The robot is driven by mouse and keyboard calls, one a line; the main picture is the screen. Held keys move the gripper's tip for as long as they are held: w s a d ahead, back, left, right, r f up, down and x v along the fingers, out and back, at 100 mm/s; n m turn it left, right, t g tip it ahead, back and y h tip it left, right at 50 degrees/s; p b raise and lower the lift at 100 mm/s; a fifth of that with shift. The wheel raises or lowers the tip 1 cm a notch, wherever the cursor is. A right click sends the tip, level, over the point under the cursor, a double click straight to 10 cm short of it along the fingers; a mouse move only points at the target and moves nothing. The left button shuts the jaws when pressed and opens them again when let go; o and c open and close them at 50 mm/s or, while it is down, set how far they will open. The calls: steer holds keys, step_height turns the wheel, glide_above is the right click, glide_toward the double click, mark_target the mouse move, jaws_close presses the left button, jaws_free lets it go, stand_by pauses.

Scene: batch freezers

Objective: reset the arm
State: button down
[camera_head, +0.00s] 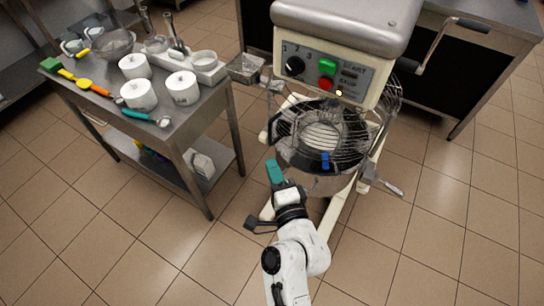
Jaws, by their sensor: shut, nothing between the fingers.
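My white arm reaches up from the bottom of the head view. My gripper (274,172) is at its end, with teal fingertips that look closed together and nothing visible between them. The fingertips are just left of the steel mixer bowl (312,181) in the picture. I cannot tell whether they touch it.
A mixer (345,35) with a wire guard (375,121) and pale floor legs stands ahead. A steel table (200,128) at left holds white tubs (183,87), a glass bowl (113,43) and utensils. A dark counter (440,85) is behind. Tiled floor is open at lower left and right.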

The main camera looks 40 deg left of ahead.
steer(key=shift+s+a+v, duration=0.1)
steer(key=shift+s+v, duration=0.1)
steer(key=shift+v, duration=0.7)
steer(key=shift+s+a+v, duration=0.1)
steer(key=shift+s+v, duration=0.1)
steer(key=shift+v, duration=0.7)
steer(key=shift+s+a+v, duration=0.1)
steer(key=shift+s+v, duration=0.1)
steer(key=shift+v, duration=0.7)
steer(key=d+f+n+g+h, duration=0.15)
steer(key=d+f+h, duration=0.3)
steer(key=d, duration=0.85)
steer(key=d+f+n+g+h, duration=0.1)
steer(key=d+f+n+h, duration=0.3)
steer(key=d, duration=0.9)
steer(key=s+d+f+g+h, duration=0.1)
steer(key=s+d+g+h, duration=0.1)
steer(key=s+d, duration=0.5)
steer(key=s+d+g+h, duration=0.3)
steer(key=s+d+h, duration=0.2)
steer(key=d, duration=1.1)
steer(key=s, duration=0.3)
steer(key=shift+f, duration=0.4)
steer(key=shift+s, duration=0.1)
